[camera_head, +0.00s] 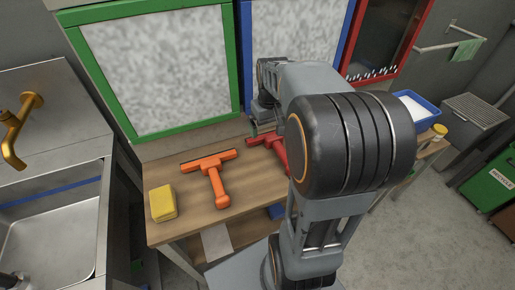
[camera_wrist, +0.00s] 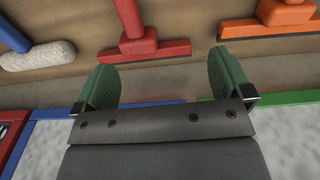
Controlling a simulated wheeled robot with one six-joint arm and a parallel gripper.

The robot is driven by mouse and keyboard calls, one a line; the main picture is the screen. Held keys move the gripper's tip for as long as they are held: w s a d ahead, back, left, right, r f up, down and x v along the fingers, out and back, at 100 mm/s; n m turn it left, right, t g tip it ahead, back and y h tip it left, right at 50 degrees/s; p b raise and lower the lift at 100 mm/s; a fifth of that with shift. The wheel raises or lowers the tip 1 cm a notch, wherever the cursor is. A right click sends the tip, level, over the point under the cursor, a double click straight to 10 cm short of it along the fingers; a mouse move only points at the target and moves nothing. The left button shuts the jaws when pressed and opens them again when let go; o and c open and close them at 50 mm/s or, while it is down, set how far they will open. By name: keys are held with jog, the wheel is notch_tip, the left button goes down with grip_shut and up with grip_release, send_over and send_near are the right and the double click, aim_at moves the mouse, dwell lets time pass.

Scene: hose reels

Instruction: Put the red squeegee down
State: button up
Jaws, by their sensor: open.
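The red squeegee (camera_head: 279,150) lies on the wooden bench (camera_head: 245,188), partly hidden behind my arm in the head view. In the wrist view the red squeegee (camera_wrist: 138,43) lies flat, its handle running off the top edge and its crossbar toward my gripper (camera_wrist: 163,64). My gripper's green fingers are spread apart with nothing between them. The crossbar shows just beyond the fingertips; I cannot tell the exact gap. In the head view my gripper is mostly hidden by the arm, near the bench's back edge.
An orange squeegee (camera_head: 216,182) and a yellow sponge (camera_head: 163,203) lie left on the bench. A blue-handled tool with a pale fluffy pad (camera_wrist: 38,55) lies beside the red squeegee. Green-framed (camera_head: 160,70) and blue-framed panels stand behind. A sink (camera_head: 60,225) is at left.

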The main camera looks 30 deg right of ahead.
jog(key=s+a+t, duration=0.1)
jog(key=s+a, duration=0.3)
jog(key=a, duration=0.3)
jog(key=s+a+f+n+t, duration=0.1)
jog(key=s+a, duration=0.4)
jog(key=a, duration=0.1)
jog(key=shift+a+f, duration=0.25)
jog(key=shift+a, duration=0.15)
notch_tip(320, 180, up, 8)
jog(key=t+p, duration=0.1)
jog(key=p, duration=0.6)
jog(key=shift+s, duration=0.2)
